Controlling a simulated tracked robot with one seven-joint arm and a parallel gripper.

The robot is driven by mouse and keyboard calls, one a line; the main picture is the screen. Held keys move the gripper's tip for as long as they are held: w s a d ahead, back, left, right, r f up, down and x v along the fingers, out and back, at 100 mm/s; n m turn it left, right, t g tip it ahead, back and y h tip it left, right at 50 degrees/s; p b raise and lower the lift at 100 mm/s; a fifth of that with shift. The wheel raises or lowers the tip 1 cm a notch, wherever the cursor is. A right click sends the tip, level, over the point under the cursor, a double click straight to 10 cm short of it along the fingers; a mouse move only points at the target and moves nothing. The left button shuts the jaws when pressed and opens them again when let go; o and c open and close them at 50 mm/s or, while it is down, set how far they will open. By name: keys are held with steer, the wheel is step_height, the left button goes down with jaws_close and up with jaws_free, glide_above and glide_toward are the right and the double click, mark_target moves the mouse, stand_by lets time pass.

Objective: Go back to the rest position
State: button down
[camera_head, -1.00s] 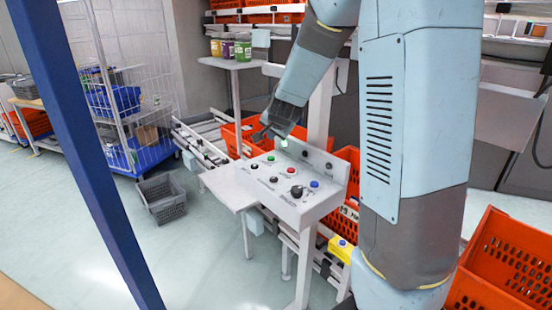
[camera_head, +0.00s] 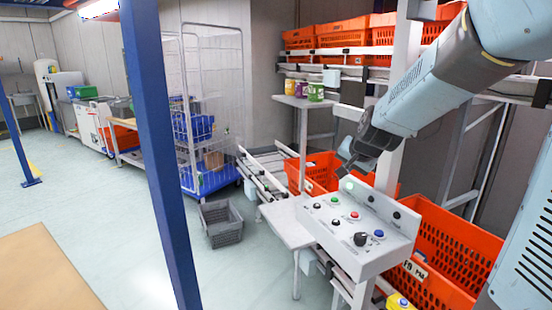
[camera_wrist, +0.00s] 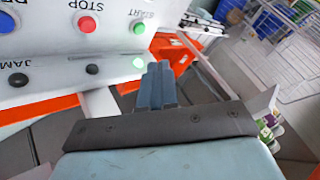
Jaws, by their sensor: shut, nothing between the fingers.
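My gripper (camera_head: 346,160) is dark and hangs from my light blue arm, just above the back edge of the grey control panel (camera_head: 338,247). It looks clear of the panel, with its fingers closed and empty. In the wrist view the two fingertips (camera_wrist: 158,82) are together, in front of the panel's face (camera_wrist: 45,50). The panel carries a green button (camera_head: 335,200), a red button (camera_head: 354,215), a blue button (camera_head: 379,233) and a black knob (camera_head: 360,239). A small green light (camera_head: 348,187) glows near the gripper.
Orange totes (camera_head: 455,235) stand behind and right of the panel. A grey crate (camera_head: 222,222) sits on the floor. A wire cage cart (camera_head: 212,100) and a blue post (camera_head: 160,150) are at the left. Jars (camera_head: 315,92) stand on a small shelf. The left floor is open.

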steer(key=s+d+r+n+g, duration=0.1)
steer(key=s+r+n, duration=0.1)
steer(key=s, duration=1.2)
steer(key=s+d+r+n+g+h, duration=0.1)
steer(key=s+r+n, duration=0.2)
steer(key=s, duration=1)
steer(key=shift+s+d+n+g, duration=0.15)
steer(key=shift+s+n+g, duration=0.2)
steer(key=shift+n, duration=0.35)
